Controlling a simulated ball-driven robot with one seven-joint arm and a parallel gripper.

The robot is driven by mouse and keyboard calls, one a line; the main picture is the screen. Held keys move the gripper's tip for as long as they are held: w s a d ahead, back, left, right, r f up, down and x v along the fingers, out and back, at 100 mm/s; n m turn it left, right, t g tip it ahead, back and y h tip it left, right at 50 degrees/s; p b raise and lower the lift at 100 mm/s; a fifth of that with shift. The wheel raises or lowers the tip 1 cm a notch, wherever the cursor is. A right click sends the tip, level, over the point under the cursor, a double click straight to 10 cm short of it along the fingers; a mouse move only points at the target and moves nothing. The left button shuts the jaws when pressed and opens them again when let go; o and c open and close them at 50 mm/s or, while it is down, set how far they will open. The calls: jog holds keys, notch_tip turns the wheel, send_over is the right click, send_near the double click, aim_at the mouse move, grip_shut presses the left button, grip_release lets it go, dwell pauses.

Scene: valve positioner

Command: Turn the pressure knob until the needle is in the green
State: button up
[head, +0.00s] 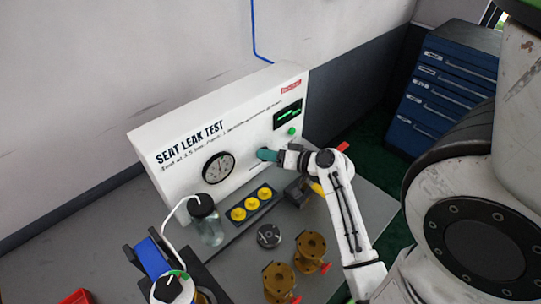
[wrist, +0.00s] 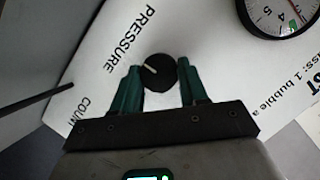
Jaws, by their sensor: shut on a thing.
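The black pressure knob (wrist: 158,74) with a pale pointer line is on the white panel beside the word PRESSURE. The green fingers of my gripper (wrist: 160,68) are on either side of it, shut on it. In the head view my gripper (head: 268,155) reaches the panel right of the gauge and hides the knob. The round gauge (head: 218,167) has a white face and black rim. It shows partly in the wrist view (wrist: 281,14), cut off by the frame edge, with a small green mark. I cannot tell where the needle points.
A clear bottle (head: 207,226) with a tube, a strip of yellow caps (head: 251,204), a dark disc (head: 269,236) and brass valve bodies (head: 311,246) stand on the grey bench before the panel. A small display (head: 288,114) is at the panel's right. A blue drawer cabinet (head: 440,90) stands behind.

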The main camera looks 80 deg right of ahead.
dwell(0.3)
jog(key=o, duration=1.1)
jog(key=shift+c, duration=0.2)
jog(key=b+v, duration=0.2)
jog(key=v, duration=0.8)
jog(key=shift+s+a, duration=0.15)
jog(key=shift+s, duration=0.2)
